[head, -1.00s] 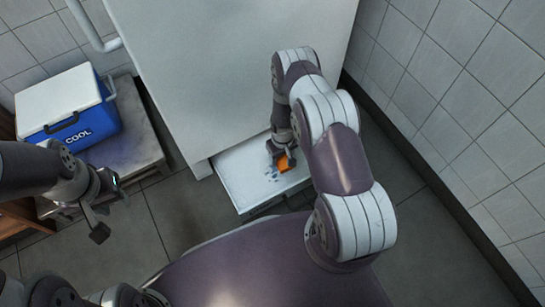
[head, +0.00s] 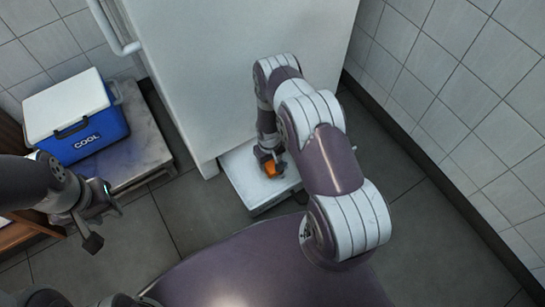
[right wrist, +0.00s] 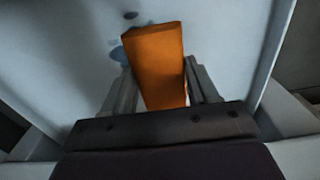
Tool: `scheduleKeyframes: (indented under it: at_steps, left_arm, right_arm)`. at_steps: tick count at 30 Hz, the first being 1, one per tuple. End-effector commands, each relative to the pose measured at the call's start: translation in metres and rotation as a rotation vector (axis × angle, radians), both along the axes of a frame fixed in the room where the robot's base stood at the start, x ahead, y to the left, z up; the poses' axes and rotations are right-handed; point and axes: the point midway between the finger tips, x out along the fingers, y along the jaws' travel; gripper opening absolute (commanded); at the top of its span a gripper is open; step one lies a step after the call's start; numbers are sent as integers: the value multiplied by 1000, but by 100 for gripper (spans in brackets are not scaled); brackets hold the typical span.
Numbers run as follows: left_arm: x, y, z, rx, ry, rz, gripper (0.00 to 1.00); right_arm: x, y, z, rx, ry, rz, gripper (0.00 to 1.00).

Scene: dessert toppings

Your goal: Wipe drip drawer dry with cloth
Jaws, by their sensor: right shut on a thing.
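The drip drawer (head: 239,183) is a shallow white tray pulled out at the foot of the tall white appliance. An orange folded cloth (head: 272,170) lies over the drawer floor, held in my right gripper (head: 268,157), which is shut on it. In the right wrist view the cloth (right wrist: 160,65) stands between the two fingers; whether it touches the floor is unclear. Bluish wet spots (right wrist: 118,53) show beside and beyond it. My arm hides part of the drawer in the head view. My left gripper (head: 101,222) is open and empty, away to the left.
A blue cooler with a white lid (head: 78,115) stands on a low grey platform (head: 150,150) at the left. The white appliance (head: 200,70) rises behind the drawer. A tiled wall (head: 470,110) bounds the right side. Floor is clear left of the drawer.

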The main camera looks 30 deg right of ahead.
Motion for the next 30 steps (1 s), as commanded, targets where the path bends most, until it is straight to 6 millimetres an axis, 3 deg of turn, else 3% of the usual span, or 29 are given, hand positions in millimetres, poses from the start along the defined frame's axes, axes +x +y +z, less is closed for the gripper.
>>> scheduleKeyframes:
  at_steps: [15, 27, 30]
  left_arm:
    - [0, 0, 40, 0, 0, 0, 34]
    - [0, 0, 41, 0, 0, 0, 34]
    - [0, 0, 45, 0, 0, 0, 34]
  right_arm:
    - [4, 4, 50, 0, 0, 0, 34]
    - [5, 4, 53, 0, 1, 0, 34]
    - [10, 5, 66, 0, -1, -1, 34]
